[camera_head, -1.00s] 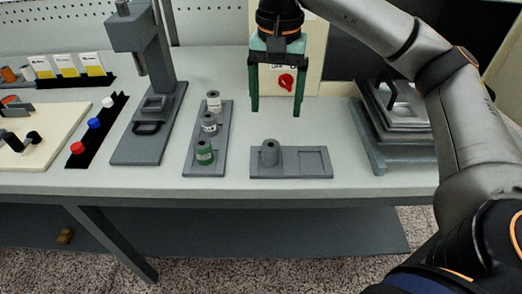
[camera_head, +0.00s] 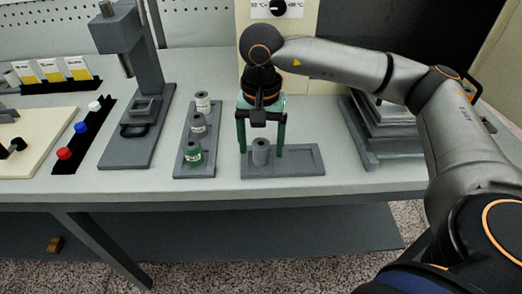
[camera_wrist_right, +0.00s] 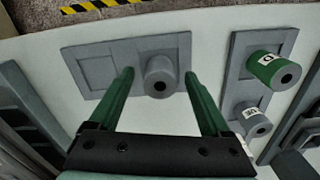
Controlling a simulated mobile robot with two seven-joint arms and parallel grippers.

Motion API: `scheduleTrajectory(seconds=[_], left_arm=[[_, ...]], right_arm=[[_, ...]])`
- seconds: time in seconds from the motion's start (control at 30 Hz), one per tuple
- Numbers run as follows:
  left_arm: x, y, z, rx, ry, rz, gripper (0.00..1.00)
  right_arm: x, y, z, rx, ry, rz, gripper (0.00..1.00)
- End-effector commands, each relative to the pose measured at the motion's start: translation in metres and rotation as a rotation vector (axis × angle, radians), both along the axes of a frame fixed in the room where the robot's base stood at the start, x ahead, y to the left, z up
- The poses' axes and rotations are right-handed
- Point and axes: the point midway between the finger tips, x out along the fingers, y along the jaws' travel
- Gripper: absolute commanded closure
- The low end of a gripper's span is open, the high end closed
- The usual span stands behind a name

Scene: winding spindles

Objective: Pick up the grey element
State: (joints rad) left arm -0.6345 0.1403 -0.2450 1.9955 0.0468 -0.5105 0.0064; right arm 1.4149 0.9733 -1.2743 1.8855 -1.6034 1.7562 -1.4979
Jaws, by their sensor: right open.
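The grey element (camera_head: 261,152) is an upright grey cylinder with a hole in its top. It stands on the left part of a flat grey tray (camera_head: 309,160) near the table's front edge. My right gripper (camera_head: 262,150) is open, pointing down, with its green fingers on either side of the element in the head view. In the right wrist view the element (camera_wrist_right: 160,78) shows between the fingertips of the gripper (camera_wrist_right: 158,85), with gaps on both sides. Whether the fingers are level with it is hard to tell. My left gripper is not in view.
Left of the tray, a grey rack holds a green spool (camera_head: 193,152), a grey spool (camera_head: 198,124) and a white spool (camera_head: 202,102). A grey press (camera_head: 144,90) stands further left. A stack of grey plates (camera_head: 380,135) is at the right.

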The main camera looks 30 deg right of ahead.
Motion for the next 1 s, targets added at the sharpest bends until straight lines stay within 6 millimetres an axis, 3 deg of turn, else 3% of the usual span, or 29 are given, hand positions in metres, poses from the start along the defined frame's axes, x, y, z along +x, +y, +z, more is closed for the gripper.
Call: scheduleTrajectory(seconds=[0.1,0.8,1.0], left_arm=[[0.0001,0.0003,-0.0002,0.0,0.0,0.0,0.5],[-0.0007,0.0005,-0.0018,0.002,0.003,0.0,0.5],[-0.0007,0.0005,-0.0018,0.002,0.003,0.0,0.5]], right_arm=[[-0.0001,0.0001,0.0002,0.0,0.0,0.0,0.2],[-0.0001,0.0002,0.0007,0.0,0.0,0.001,0.98],[0.0,0.0003,0.0009,0.0,0.0,0.001,1.0]])
